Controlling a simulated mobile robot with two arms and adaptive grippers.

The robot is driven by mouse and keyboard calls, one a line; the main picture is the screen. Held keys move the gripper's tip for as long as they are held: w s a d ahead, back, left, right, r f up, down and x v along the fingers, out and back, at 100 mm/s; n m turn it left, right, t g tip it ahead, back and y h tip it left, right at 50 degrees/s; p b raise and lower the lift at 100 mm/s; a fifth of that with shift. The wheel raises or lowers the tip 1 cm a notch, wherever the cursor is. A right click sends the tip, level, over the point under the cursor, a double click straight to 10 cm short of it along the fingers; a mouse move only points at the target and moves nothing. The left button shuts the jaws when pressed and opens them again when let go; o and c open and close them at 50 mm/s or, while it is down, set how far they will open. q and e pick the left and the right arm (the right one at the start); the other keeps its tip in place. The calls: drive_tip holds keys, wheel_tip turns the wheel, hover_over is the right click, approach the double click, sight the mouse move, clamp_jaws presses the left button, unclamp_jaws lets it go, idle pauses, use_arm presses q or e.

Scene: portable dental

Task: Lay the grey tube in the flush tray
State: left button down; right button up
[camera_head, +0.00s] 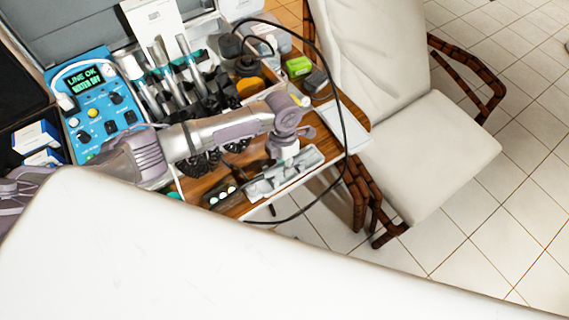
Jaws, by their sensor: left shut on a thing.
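My left gripper (284,152) is at the end of the arm that comes in from the left. It points down over the grey flush tray (262,187), near the front right edge of the wooden table top. It is shut, and what lies between its fingers is mostly hidden by the gripper itself; I take it to be the grey tube. A long dark hose loops from the back of the table, around the right side and under the front edge. I cannot tell whether it joins the held piece. My right gripper is not in view.
A blue control unit (88,128) reads "LINE OK". Several handpieces stand in a dark holder behind my arm. A green block (299,66) and small containers crowd the back right. A cushioned chair (432,150) stands close on the right.

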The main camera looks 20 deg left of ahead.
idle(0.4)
use_arm(q)
drive_tip(key=c, duration=1)
unclamp_jaws()
drive_tip(key=shift+f, duration=0.1)
wheel_tip(320, 180, up, 8)
drive_tip(key=w+p, duration=0.1)
drive_tip(key=p, duration=0.4)
drive_tip(key=shift+a+p, duration=0.3)
drive_tip(key=shift+p, duration=0.1)
